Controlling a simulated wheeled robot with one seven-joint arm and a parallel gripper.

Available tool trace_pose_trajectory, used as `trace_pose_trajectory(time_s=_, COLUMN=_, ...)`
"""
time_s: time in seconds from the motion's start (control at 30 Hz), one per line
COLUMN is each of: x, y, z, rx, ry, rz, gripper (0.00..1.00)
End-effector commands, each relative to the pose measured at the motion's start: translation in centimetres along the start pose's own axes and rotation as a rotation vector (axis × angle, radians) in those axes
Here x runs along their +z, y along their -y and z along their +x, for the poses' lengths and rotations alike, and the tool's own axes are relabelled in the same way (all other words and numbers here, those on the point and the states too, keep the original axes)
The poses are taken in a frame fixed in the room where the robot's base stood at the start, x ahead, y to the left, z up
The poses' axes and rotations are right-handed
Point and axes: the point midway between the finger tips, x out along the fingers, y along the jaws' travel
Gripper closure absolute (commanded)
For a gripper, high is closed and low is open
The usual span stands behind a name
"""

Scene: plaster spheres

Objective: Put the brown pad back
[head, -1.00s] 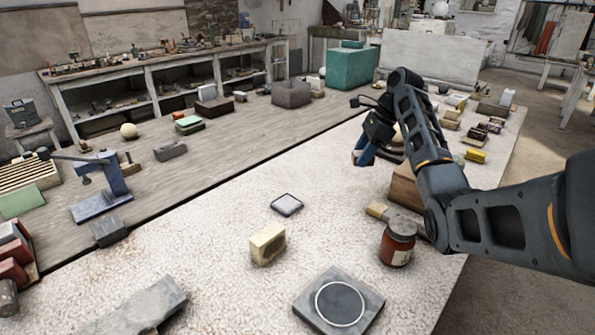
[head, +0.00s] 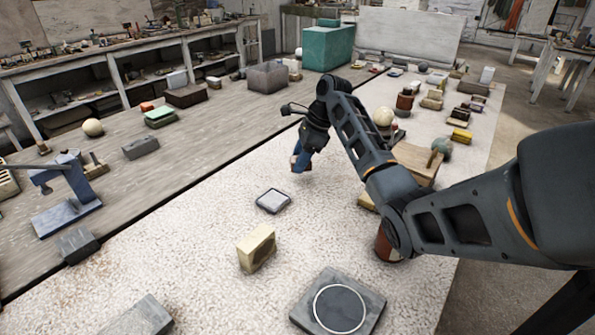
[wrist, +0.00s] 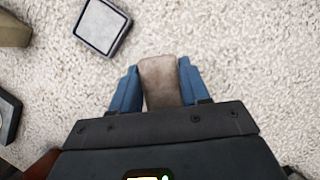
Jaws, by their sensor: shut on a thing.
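The brown pad (wrist: 160,80) is between the two blue fingers of my gripper (wrist: 157,88) in the wrist view. It looks like a small worn brown block, and its near end is hidden by the gripper body. In the head view my gripper (head: 300,163) is shut on it, pointing down above the speckled tabletop. Only a sliver of brown shows there. A small dark-rimmed square with a pale grey face (head: 272,200) lies on the table, nearer the camera and left of the gripper. It also shows at the top left of the wrist view (wrist: 102,27).
A cream block (head: 257,248) and a grey slab with a ringed dark disc (head: 340,308) lie toward the front. A red jar (head: 384,246) is partly hidden behind my arm. A wooden box (head: 417,160) stands right of the gripper.

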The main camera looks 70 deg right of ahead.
Motion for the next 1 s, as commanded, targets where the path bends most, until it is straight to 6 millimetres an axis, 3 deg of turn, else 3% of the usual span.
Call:
trace_pose_trajectory(time_s=0.13, x=0.3, y=-0.2, z=0.8, rx=0.001, ry=0.0, rz=0.002, gripper=0.88)
trace_pose_trajectory(time_s=0.4, x=-1.1, y=-0.2, z=4.0, rx=0.001, ry=0.0, rz=0.002, gripper=0.88)
trace_pose_trajectory(time_s=0.83, x=-1.3, y=-0.2, z=4.5, rx=0.0, ry=0.001, rz=0.001, gripper=0.88)
trace_pose_trajectory(time_s=0.87, x=-1.3, y=-0.2, z=4.5, rx=-0.001, ry=0.001, rz=0.001, gripper=0.52)
trace_pose_trajectory(time_s=1.0, x=-1.3, y=-0.2, z=4.5, rx=-0.001, ry=0.001, rz=0.001, gripper=0.38)
